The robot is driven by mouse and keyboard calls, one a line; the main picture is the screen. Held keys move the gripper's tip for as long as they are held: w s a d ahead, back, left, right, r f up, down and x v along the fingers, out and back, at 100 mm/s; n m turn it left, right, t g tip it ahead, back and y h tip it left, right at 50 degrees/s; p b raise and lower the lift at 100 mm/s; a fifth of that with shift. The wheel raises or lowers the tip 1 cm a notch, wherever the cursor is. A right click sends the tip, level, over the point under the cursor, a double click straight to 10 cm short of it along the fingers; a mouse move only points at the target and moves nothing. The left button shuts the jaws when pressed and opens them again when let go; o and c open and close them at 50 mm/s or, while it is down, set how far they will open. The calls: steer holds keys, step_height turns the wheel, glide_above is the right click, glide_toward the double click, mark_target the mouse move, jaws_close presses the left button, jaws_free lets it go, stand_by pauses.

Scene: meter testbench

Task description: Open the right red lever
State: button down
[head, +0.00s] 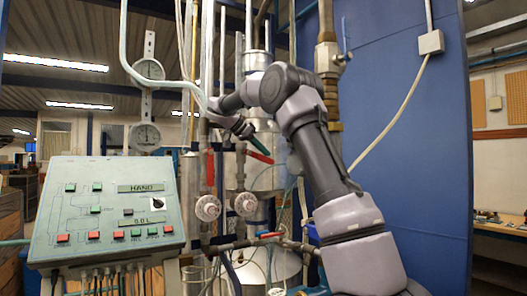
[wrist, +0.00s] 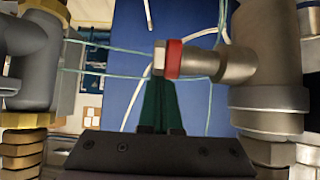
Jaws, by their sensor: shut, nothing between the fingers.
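The right red lever (head: 261,157) shows in the head view on the right-hand vertical pipe, slanting down to the right. In the wrist view a red part (wrist: 174,59) sits between a metal nut and the valve stem; it looks like this lever seen nearly edge-on. My gripper (head: 267,151) has green fingers, which lie just above the lever in the head view. In the wrist view my gripper (wrist: 160,82) is shut, its fingertips just below the nut and red part. I cannot tell whether they touch. The left red lever (head: 210,168) hangs vertically along its pipe.
Two round white meters (head: 208,208) sit low on the pipes. Another red lever (head: 270,235) lies on the lower horizontal pipe. A control panel (head: 105,215) stands at the left. A blue wall (head: 415,130) is behind my arm. Thick pipe fittings (wrist: 268,65) flank my fingers.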

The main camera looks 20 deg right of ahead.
mark_target(262, 161)
steer(key=shift+f+y, duration=0.25)
steer(key=shift+y, duration=0.15)
steer(key=shift+d+f+g+y, duration=0.15)
steer(key=shift+f+y, duration=0.2)
steer(key=shift+y, duration=0.25)
steer(key=shift+a+f+g+y, duration=0.15)
steer(key=shift+f+y, duration=0.15)
steer(key=shift+y, duration=0.3)
steer(key=y, duration=0.1)
steer(key=f+y, duration=0.2)
steer(key=shift+a+g+y, duration=0.25)
steer(key=shift+g+y, duration=0.05)
steer(key=shift+g, duration=0.1)
steer(key=shift+s+a+f+g+y, duration=0.2)
steer(key=shift+a+f+y, duration=0.45)
steer(key=shift+y, duration=0.6)
steer(key=shift+s+a+f+g+y, duration=0.1)
steer(key=shift+a+f+g+y, duration=0.2)
steer(key=shift+a+f+y, duration=0.65)
steer(key=shift+d+r+y, duration=0.25)
steer(key=shift+r+y, duration=0.05)
